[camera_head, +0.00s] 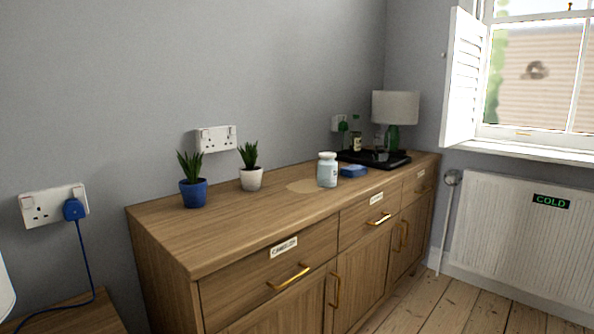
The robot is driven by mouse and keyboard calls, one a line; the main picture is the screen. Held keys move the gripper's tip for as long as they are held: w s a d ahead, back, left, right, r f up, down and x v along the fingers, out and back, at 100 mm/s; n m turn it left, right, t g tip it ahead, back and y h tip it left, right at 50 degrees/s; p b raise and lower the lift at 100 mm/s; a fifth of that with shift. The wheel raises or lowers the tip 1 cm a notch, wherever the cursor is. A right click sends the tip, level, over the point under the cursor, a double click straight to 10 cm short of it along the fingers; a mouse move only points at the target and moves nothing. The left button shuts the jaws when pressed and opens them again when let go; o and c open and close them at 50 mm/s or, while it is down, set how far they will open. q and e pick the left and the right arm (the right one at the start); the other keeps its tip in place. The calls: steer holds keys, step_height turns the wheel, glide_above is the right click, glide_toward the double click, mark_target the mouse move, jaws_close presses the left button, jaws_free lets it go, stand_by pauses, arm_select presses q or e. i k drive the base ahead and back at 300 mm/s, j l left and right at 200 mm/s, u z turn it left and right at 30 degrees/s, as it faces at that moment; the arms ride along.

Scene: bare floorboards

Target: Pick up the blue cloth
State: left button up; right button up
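A small blue folded item, which looks like the blue cloth (353,171), lies on the wooden sideboard top. It is just right of a pale jar with a white lid (327,170) and in front of a black tray (373,159). Neither of my grippers is in view. A white rounded edge shows at the far left, and I cannot tell what it belongs to.
The sideboard (230,225) also bears a blue-potted plant (194,193), a white-potted plant (251,178) and a lamp (395,108). A bottle (356,137) stands by the tray. Bare floorboards (440,308) lie between sideboard and radiator (520,235).

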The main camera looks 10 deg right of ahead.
mark_target(351, 172)
steer(key=i+l+u, duration=0.2)
steer(key=l+u, duration=0.15)
steer(key=i+l+u, duration=0.15)
steer(key=l+u, duration=0.2)
steer(key=i+l+u, duration=0.1)
steer(key=l+u, duration=0.25)
steer(key=l, duration=0.1)
